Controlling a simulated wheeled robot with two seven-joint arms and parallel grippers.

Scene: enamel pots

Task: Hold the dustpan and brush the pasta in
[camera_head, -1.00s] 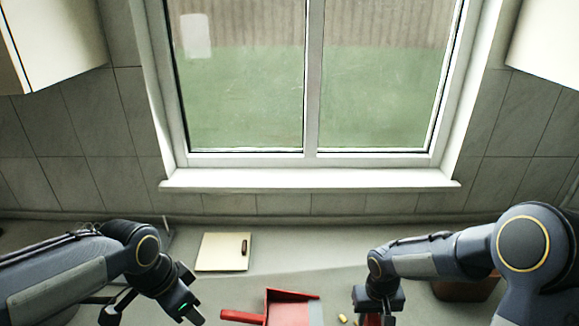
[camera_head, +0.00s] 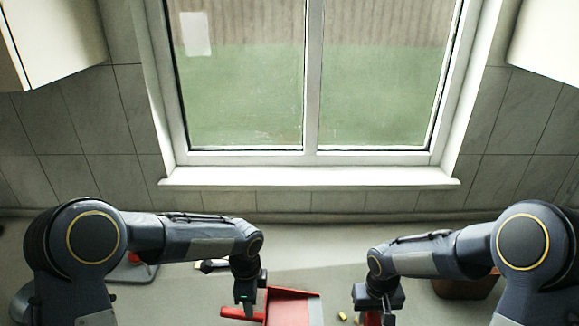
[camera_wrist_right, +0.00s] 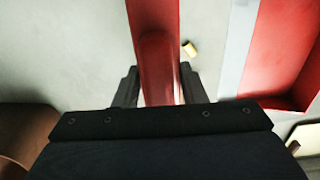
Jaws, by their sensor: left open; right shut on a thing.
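The red dustpan (camera_head: 292,305) lies on the counter, its handle pointing left and its grey lip facing right. My left gripper (camera_head: 250,312) is open at the dustpan's handle; whether the fingers straddle it is unclear. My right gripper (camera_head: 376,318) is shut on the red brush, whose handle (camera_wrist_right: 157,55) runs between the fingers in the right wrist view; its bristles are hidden. Pasta (camera_head: 342,316) lies on the counter between the dustpan lip and the brush. One yellow piece (camera_wrist_right: 190,48) shows beside the brush handle.
A brown container (camera_head: 465,290) stands to the right, behind my right forearm. A red and grey object (camera_head: 130,268) sits at the left. The window and wall close off the back.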

